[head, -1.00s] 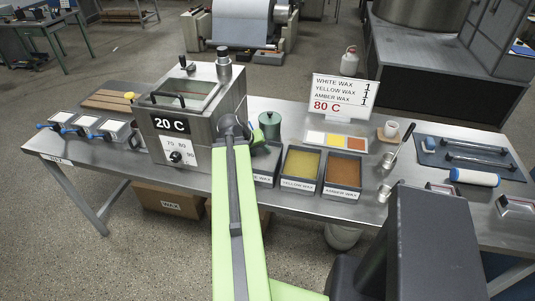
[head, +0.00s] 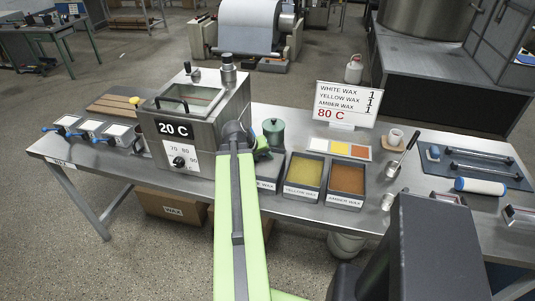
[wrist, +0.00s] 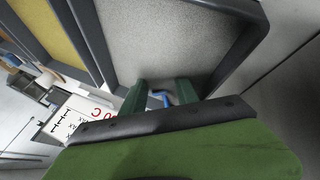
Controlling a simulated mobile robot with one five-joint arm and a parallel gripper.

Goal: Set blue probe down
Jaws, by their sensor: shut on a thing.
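My gripper (wrist: 160,95) has two green fingers shut on a small blue thing, the blue probe (wrist: 162,99); only a bit of it shows between the fingers in the wrist view. In the head view my gripper (head: 262,152) shows just right of the end of my arm, over the white wax tray (head: 266,184), partly hidden by the arm. In the wrist view the fingers are over the pale grey inside of a dark-walled tray (wrist: 118,62). I cannot tell whether the probe touches it.
The steel tank (head: 190,125) reading 20 C stands left of my arm. The yellow wax tray (head: 302,174) and amber wax tray (head: 347,182) are to the right. A green canister (head: 274,132) stands behind. The sign (head: 347,103) reads 80 C for the wax.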

